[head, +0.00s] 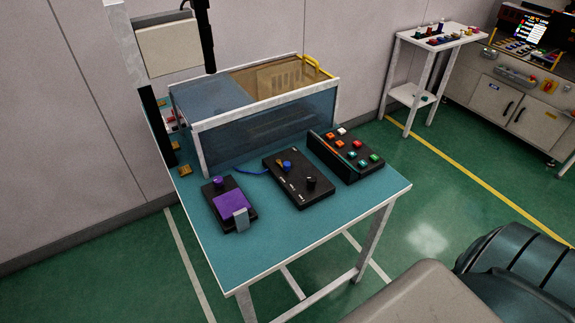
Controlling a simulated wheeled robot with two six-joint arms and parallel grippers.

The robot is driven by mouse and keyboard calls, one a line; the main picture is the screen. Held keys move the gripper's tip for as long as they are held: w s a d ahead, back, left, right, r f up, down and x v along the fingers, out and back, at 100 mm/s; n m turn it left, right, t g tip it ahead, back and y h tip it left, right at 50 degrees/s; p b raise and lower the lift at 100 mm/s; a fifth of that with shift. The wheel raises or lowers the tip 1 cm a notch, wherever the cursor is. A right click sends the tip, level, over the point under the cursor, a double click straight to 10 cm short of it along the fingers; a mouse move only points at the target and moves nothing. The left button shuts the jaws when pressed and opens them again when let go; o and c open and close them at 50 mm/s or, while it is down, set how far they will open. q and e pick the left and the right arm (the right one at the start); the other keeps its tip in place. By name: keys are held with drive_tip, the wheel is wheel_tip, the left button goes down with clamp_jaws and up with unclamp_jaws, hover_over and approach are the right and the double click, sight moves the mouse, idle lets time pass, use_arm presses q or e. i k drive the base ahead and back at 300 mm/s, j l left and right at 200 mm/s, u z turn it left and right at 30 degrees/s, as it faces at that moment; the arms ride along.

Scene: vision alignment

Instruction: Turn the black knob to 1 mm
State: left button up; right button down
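The black knob (311,183) stands upright near the right front of a flat black control box (293,197) in the middle of the table. Small white markings lie beside the knob, too small to read, so its setting cannot be told. A blue knob (287,164) and a small yellow part are on the same box, farther back. Neither of my grippers is in view.
The teal table (210,242) has clear room along its front edge. A box with a purple pad (231,202) stands left of the control box, a button panel (346,154) right. A transparent enclosure (262,130) stands behind. A white side table (402,38) is farther back.

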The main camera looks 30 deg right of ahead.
sight(311, 180)
drive_tip(key=z, duration=1.2)
